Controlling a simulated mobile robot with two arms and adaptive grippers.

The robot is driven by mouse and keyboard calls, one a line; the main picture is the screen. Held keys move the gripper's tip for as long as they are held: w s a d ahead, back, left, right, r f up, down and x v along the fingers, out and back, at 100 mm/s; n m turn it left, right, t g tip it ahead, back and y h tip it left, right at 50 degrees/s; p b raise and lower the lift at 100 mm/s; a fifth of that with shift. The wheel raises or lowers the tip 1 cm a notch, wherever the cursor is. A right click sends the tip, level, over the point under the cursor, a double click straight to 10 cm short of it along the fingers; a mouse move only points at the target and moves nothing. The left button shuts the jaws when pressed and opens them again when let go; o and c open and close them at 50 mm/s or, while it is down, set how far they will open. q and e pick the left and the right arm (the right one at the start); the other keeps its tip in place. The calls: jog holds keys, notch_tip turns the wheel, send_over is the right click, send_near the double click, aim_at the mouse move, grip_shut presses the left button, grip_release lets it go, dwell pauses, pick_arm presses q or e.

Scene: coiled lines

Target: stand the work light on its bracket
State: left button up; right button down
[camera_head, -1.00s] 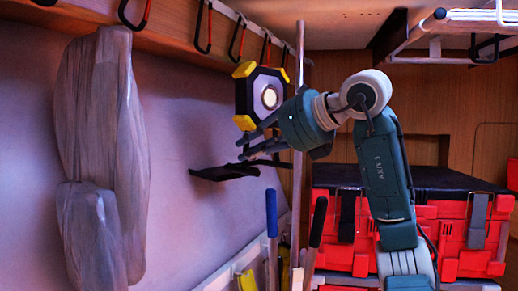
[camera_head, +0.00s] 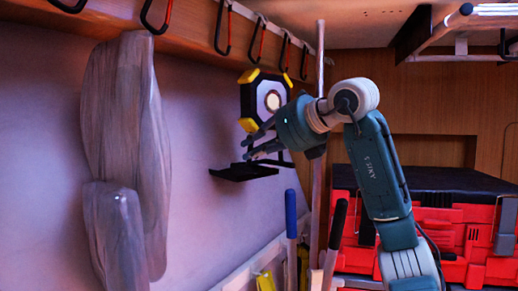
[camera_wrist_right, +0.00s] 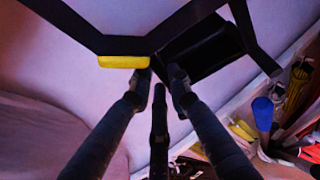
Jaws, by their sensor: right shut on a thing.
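The work light (camera_head: 263,98) has a dark square frame with yellow corners and a bright round lamp. It is upright in the head view, close to the wall. My right gripper (camera_head: 258,143) is shut on its lower part; the exact contact is hard to see. The bracket (camera_head: 238,173), a flat black shelf on the wall, is just below the light and the fingers. In the right wrist view, the light's dark frame with a yellow corner (camera_wrist_right: 123,62) crosses the top, above my fingertips (camera_wrist_right: 162,78). The dark bracket plate (camera_wrist_right: 205,55) shows behind it. My left gripper is out of view.
Hooks (camera_head: 223,28) line the wooden rail above. Grey wrapped bundles (camera_head: 125,130) hang at left. A pale upright pole (camera_head: 319,100) stands behind my right arm. Tool handles (camera_head: 291,212) rise below the bracket. Red cases (camera_head: 460,225) are at right.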

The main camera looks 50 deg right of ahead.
jog(key=shift+w+d+p, duration=0.15)
jog(key=shift+w+p, duration=0.3)
jog(key=shift+w, duration=2.7)
jog(key=shift+w+d+f+p, duration=0.1)
jog(key=shift+w+p, duration=0.45)
jog(key=shift+w, duration=0.45)
jog(key=shift+s, duration=0.1)
jog(key=shift+f+b, duration=0.3)
jog(key=shift+f, duration=0.35)
jog(key=c, duration=1.6)
grip_release()
jog(key=shift+o, duration=0.2)
jog(key=shift+s+a, duration=0.15)
jog(key=shift+a, duration=0.1)
